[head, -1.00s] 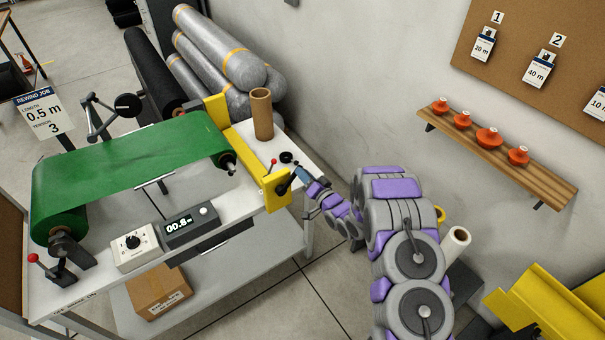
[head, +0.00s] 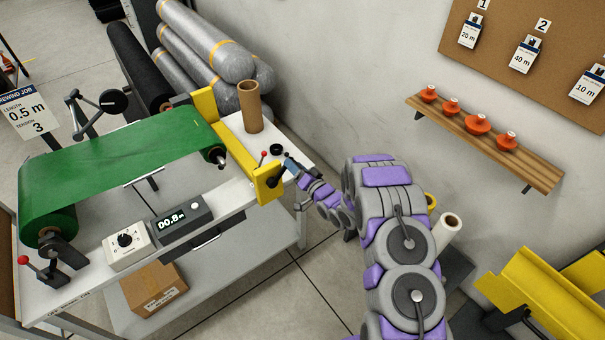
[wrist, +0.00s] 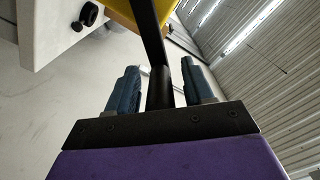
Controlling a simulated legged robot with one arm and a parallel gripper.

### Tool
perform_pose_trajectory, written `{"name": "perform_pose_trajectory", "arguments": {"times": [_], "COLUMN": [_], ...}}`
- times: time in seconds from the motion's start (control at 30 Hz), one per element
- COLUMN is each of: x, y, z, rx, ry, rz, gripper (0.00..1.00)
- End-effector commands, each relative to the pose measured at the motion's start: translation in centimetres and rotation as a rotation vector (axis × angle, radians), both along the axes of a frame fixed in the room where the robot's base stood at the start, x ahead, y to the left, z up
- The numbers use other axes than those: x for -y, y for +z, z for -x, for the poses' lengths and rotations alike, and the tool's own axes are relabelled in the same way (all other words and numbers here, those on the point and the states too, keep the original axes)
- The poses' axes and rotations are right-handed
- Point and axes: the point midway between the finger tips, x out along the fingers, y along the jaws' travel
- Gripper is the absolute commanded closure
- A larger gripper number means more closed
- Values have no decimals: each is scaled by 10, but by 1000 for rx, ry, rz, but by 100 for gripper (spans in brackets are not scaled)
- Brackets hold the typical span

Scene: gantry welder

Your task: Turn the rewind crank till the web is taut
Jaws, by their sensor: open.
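The green web (head: 120,160) spans between the roller at the near left and the roller by the yellow end frame (head: 262,180); I cannot tell how taut it is. My gripper (head: 289,162) is just right of the frame, at its crank side. In the wrist view, a black bar, apparently the crank (wrist: 150,28), runs between the two blue fingers of my open gripper (wrist: 160,72). The fingers stand apart on either side of it. In the head view the crank is small and partly hidden by my gripper. The counter (head: 183,222) reads 00.8.
A cardboard tube (head: 249,106) stands on the white bench top behind my gripper. A control box with a dial (head: 127,241) sits at the front edge. A red-knobbed lever (head: 40,268) is at the near left. A wall shelf (head: 485,143) with orange items is at the right.

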Motion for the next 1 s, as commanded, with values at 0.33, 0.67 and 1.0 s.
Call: {"name": "perform_pose_trajectory", "arguments": {"times": [0.33,0.67,1.0], "x": [31,71,94], "y": [-1,-1,-2], "z": [44,103,138], "rx": [-7,-4,-2], "ry": [-3,-3,-1], "rz": [1,0,2], "gripper": [48,48,48]}}
